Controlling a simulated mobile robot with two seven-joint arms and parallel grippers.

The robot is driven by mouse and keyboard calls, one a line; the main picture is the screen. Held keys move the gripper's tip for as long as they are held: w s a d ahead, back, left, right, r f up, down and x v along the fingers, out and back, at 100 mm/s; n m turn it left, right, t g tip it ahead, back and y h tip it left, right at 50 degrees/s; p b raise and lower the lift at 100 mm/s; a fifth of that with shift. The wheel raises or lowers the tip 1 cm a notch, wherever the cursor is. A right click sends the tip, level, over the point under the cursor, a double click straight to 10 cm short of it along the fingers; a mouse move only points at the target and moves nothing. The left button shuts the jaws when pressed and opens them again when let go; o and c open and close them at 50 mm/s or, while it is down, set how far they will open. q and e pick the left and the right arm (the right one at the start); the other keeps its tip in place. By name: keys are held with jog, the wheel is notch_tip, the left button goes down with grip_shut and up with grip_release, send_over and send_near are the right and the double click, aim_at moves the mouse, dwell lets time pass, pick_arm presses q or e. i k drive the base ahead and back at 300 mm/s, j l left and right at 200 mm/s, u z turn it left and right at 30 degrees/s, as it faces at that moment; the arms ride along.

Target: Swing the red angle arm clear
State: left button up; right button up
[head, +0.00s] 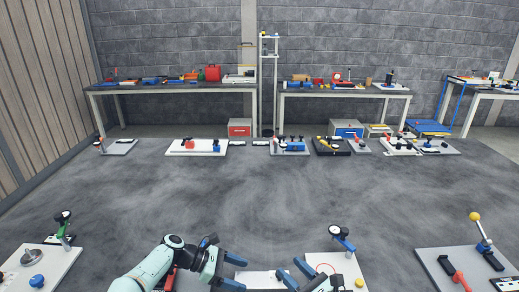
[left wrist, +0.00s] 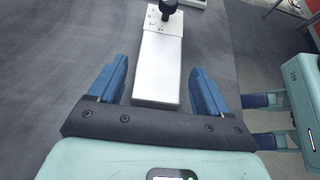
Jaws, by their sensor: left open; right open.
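No part is clearly the red angle arm. Red pieces show in the head view: a red handle (head: 460,281) on the right-hand grey board, and a red piece partly hidden under my left arm (head: 170,278). My left gripper (head: 239,272) is open, its blue fingers pointing right over a pale plate (head: 262,280). In the left wrist view, a pale metal bar (left wrist: 160,68) with a black knob (left wrist: 167,7) lies beyond and between the open left fingers, not gripped. My right gripper (head: 294,272) is open at the bottom middle; it also shows in the left wrist view (left wrist: 256,121).
A board with a blue lever (head: 343,240) stands right of my grippers. A board with a green lever (head: 62,228) is at the left. A yellow-knobbed lever (head: 475,217) rises from the right board. Several fixtures line the back before two benches. The middle floor is clear.

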aim_at(173, 271)
jog(key=k+l, duration=0.8)
jog(key=l, duration=0.1)
